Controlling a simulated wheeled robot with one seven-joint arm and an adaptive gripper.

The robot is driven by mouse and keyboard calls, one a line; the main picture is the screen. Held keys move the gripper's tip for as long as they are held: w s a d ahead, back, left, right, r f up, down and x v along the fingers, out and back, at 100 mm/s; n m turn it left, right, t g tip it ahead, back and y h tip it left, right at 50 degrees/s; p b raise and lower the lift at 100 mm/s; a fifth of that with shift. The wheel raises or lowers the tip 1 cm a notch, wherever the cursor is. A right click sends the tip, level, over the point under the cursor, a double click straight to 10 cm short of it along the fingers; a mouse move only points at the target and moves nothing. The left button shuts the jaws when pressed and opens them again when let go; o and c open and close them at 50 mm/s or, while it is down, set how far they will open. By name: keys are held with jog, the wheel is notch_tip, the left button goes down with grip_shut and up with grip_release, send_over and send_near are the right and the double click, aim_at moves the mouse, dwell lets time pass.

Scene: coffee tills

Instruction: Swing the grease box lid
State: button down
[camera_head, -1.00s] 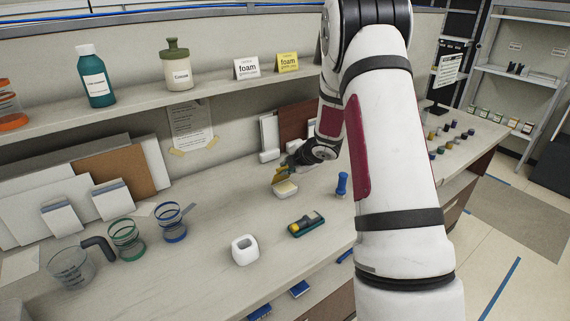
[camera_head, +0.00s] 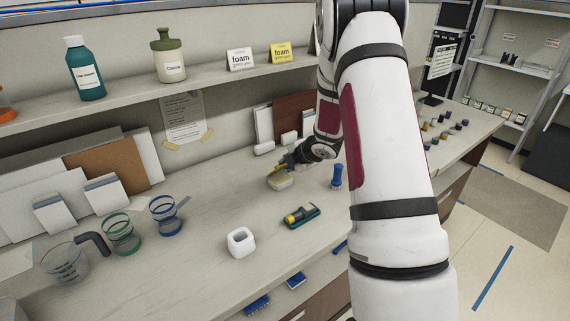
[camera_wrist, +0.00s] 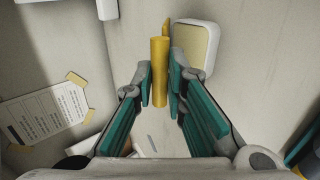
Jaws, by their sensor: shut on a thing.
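The grease box (camera_head: 281,184) is a small pale box with rounded corners on the counter, near the back panels. In the wrist view a white-rimmed box part with a cream face (camera_wrist: 194,48) is just right of and beyond the fingers. My gripper (camera_head: 288,164) is low over the box, mostly hidden by its own wrist in the head view. In the wrist view my gripper (camera_wrist: 160,84) is shut on a yellow bar (camera_wrist: 160,72), which stands between the teal fingertips. How the bar joins the lid is not clear.
A blue handled tool (camera_head: 337,177) stands right of the box. A yellow-and-black item in a green tray (camera_head: 300,216) and a white cup (camera_head: 240,241) are in front. Leaning panels (camera_head: 265,127) stand behind.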

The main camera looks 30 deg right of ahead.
jog(key=shift+s+f, duration=0.6)
jog(key=shift+s+f+b, duration=0.6)
jog(key=shift+f, duration=0.35)
jog(key=c, duration=1.5)
grip_release()
jog(key=shift+r, duration=0.1)
jog(key=shift+c, duration=0.2)
jog(key=v, duration=1.2)
